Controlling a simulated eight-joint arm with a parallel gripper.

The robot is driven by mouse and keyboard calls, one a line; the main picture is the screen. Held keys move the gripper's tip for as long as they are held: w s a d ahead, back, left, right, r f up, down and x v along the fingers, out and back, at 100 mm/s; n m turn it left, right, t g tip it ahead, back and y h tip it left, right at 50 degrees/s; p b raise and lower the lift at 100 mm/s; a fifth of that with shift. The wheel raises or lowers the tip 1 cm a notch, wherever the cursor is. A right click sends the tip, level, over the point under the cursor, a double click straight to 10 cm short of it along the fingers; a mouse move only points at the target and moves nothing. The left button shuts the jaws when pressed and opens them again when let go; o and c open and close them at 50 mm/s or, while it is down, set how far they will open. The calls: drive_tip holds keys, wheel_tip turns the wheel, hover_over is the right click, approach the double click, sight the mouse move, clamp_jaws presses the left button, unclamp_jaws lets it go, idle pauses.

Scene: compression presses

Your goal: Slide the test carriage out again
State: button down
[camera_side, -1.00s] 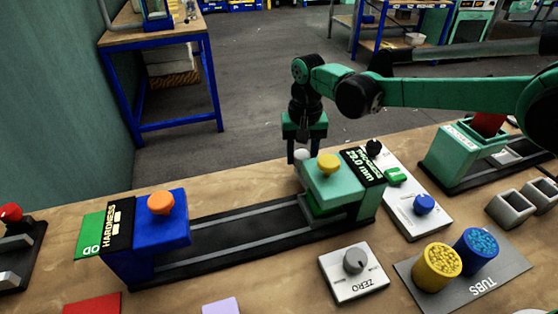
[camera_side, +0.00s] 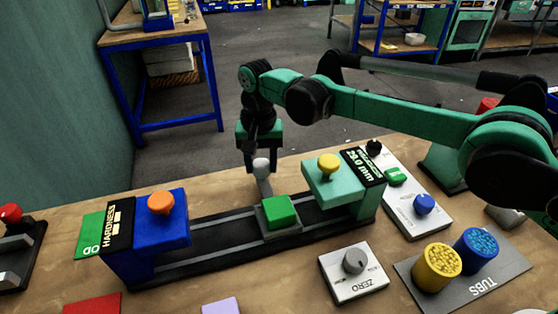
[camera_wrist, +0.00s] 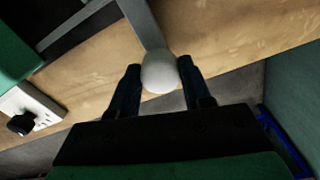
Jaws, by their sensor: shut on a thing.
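The test carriage (camera_side: 262,226) is a grey plate on the dark rail track (camera_side: 213,256), with a green block (camera_side: 279,211) on it. It stands between the blue hardness head (camera_side: 162,232) and the pale green thickness head (camera_side: 334,188), clear of both. A grey arm runs back from it to a white ball knob (camera_side: 261,165). My gripper (camera_side: 261,166) is shut on this knob, behind the track. In the wrist view the white knob (camera_wrist: 160,72) sits between my two dark fingers.
A ZERO dial box (camera_side: 354,274) stands in front of the track. A button panel (camera_side: 410,207) and the yellow and blue tubs (camera_side: 437,268) are to the right. The track between the carriage and the blue head is free.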

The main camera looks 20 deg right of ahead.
drive_tip(key=shift+c, duration=1.9)
unclamp_jaws()
drive_tip(key=shift+r, duration=2.8)
